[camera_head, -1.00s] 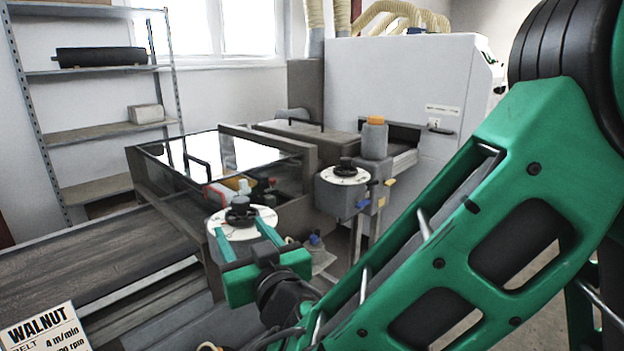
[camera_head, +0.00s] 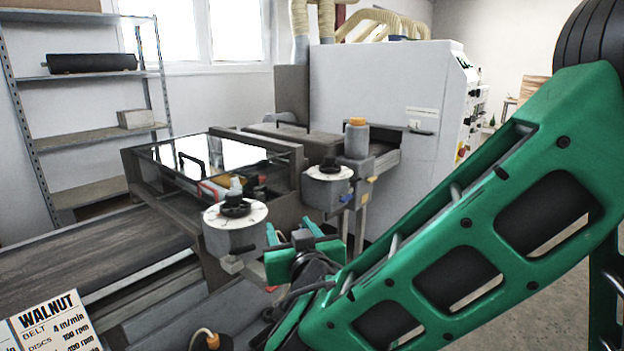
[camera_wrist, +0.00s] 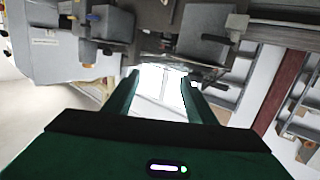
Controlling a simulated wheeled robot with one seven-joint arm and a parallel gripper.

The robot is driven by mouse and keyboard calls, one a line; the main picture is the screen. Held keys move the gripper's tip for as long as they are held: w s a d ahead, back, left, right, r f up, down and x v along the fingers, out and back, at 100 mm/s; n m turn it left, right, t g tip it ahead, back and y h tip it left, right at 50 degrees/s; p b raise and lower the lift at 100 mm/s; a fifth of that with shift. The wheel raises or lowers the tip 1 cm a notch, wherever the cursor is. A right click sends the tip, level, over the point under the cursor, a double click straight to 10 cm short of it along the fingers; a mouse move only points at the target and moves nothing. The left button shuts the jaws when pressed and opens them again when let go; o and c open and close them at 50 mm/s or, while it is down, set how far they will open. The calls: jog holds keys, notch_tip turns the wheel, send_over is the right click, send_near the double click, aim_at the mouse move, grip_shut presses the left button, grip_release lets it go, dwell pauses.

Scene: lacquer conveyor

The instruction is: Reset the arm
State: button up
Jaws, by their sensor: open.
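My gripper (camera_head: 293,236) is at the lower middle of the head view, with its two green fingers spread and nothing between them. It is just right of and a little below the nearer white dial (camera_head: 236,213) with a black knob, apart from it as far as I can tell. A second white dial (camera_head: 329,173) with a black knob sits behind and to the right. In the wrist view my gripper (camera_wrist: 159,80) shows both fingers apart, with only bright background between them.
A conveyor (camera_head: 95,262) runs along the left beside a glass-covered machine box (camera_head: 212,150). An orange-capped grey container (camera_head: 357,138) stands near the white cabinet (camera_head: 385,90). A WALNUT sign (camera_head: 50,325) is at the lower left. Shelves (camera_head: 95,133) stand against the back wall.

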jog(key=w+d+f+m+g+h, duration=0.1)
jog(key=w+d+m+h, duration=0.15)
jog(key=d, duration=0.75)
jog(key=w+d+f+m+g+h, duration=0.15)
jog(key=d+h, duration=0.25)
jog(key=d, duration=0.5)
jog(key=s+d+f+m+g+h, duration=0.2)
jog(key=s+d+f+g, duration=0.15)
jog(key=d, duration=0.65)
jog(key=s+d+f+m+g+h, duration=0.2)
jog(key=s+d+g, duration=0.15)
jog(key=d, duration=0.65)
jog(key=s+d+f+m+g+y, duration=0.1)
jog(key=s+d+g+y, duration=0.2)
jog(key=s, duration=0.9)
jog(key=s+d+f+g+y, duration=0.1)
jog(key=s+d+g+y, duration=0.2)
jog(key=s, duration=1)
jog(key=shift+s+f+m, duration=0.15)
jog(key=shift+f+m, duration=0.25)
jog(key=shift+g, duration=0.35)
jog(key=shift+w+f, duration=0.25)
jog(key=shift+w, duration=0.35)
